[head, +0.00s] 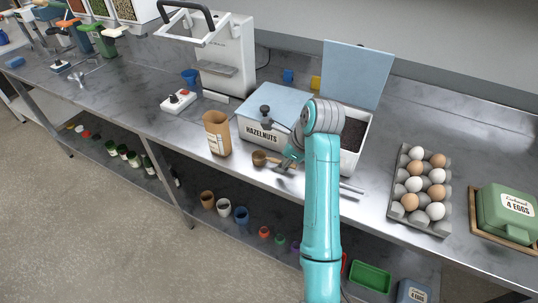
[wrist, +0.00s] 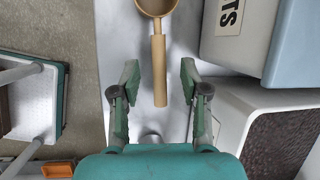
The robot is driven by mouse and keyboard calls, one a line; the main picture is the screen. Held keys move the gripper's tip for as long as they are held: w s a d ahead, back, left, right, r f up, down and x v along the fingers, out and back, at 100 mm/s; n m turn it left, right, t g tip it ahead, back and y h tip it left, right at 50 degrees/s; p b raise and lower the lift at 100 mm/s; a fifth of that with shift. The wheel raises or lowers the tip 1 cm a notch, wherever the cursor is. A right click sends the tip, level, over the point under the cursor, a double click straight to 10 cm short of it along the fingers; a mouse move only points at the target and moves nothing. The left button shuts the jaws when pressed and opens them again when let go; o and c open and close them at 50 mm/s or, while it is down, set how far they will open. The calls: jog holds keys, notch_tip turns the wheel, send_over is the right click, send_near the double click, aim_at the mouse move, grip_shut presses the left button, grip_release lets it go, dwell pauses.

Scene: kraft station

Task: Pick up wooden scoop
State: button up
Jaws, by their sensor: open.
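The wooden scoop lies on the metal counter in front of the hazelnut box. In the head view its round bowl (head: 259,158) is at the left and its handle runs right toward my gripper (head: 289,160). In the wrist view the scoop's handle (wrist: 159,72) points down between the two green fingers, with the bowl partly cut off at the top edge. My gripper (wrist: 160,82) is open, one finger on each side of the handle end, with gaps on both sides. I cannot tell its height above the handle.
The white box marked HAZELNUTS (head: 262,133) with a blue lid stands just behind the scoop. A brown paper-like container (head: 217,133) stands left of it. An open blue lid (head: 356,75) rises behind. An egg tray (head: 419,188) is at the right. The counter's front edge is close.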

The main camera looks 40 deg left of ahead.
jog(key=shift+a+f, duration=0.25)
jog(key=shift+f, duration=0.3)
grip_shut()
jog(key=shift+r, duration=0.1)
